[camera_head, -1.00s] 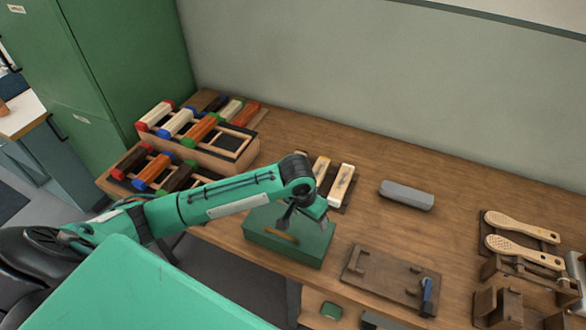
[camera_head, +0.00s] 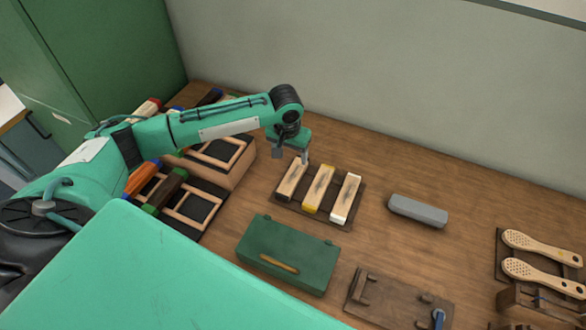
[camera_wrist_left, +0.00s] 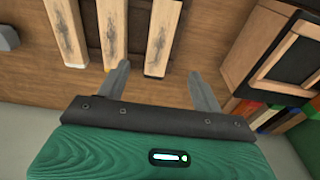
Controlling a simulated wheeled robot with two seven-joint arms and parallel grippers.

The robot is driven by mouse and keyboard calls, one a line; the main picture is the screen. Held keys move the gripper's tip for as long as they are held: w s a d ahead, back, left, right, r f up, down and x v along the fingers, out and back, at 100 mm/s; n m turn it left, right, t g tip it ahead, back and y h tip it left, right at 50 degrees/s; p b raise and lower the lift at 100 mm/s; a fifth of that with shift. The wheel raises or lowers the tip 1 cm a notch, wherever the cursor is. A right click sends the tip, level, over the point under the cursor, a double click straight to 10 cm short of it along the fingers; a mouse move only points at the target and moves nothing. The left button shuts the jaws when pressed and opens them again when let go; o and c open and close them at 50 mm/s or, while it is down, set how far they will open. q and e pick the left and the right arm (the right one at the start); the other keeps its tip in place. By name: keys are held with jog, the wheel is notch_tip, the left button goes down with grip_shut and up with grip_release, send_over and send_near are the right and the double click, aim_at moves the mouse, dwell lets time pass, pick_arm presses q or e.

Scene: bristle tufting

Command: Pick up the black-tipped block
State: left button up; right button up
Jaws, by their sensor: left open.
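Three pale wooden blocks lie side by side on a dark tray (camera_head: 347,224). The black-tipped block (camera_head: 291,182) is the leftmost in the head view, its dark end toward me. The yellow-tipped block (camera_head: 318,190) lies in the middle and the white-tipped block (camera_head: 345,197) on the right. My left gripper (camera_head: 296,158) is open and empty at the far end of the black-tipped block. My right gripper is not in view.
A green box (camera_head: 287,252) stands in front of the tray. A grey block (camera_head: 418,210) lies to the right, wooden brush bodies (camera_head: 540,247) farther right. Wooden racks (camera_head: 240,165) stand on the left, partly behind my arm. The table behind the tray is clear.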

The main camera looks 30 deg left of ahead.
pick_arm(q)
jog(key=p, duration=0.1)
send_over(293, 175)
jog(key=s, duration=0.1)
jog(key=f, duration=0.7)
jog(key=shift+s+d, duration=0.1)
jog(key=shift+s, duration=0.1)
jog(key=shift+w+f, duration=0.1)
jog(key=shift+f, duration=0.2)
jog(key=shift+w+f+p, duration=0.1)
jog(key=shift+f+p, duration=0.35)
jog(key=shift+p, duration=0.05)
jog(key=f, duration=0.2)
jog(key=f+p, duration=0.1)
jog(key=shift+w+f, duration=0.1)
jog(key=shift+w, duration=0.15)
jog(key=shift+f, duration=0.35)
jog(key=shift+w+f, duration=0.1)
jog(key=shift+f, duration=0.05)
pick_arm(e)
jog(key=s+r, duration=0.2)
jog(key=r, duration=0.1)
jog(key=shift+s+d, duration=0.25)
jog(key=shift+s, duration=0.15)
pick_arm(q)
jog(key=c, duration=1.2)
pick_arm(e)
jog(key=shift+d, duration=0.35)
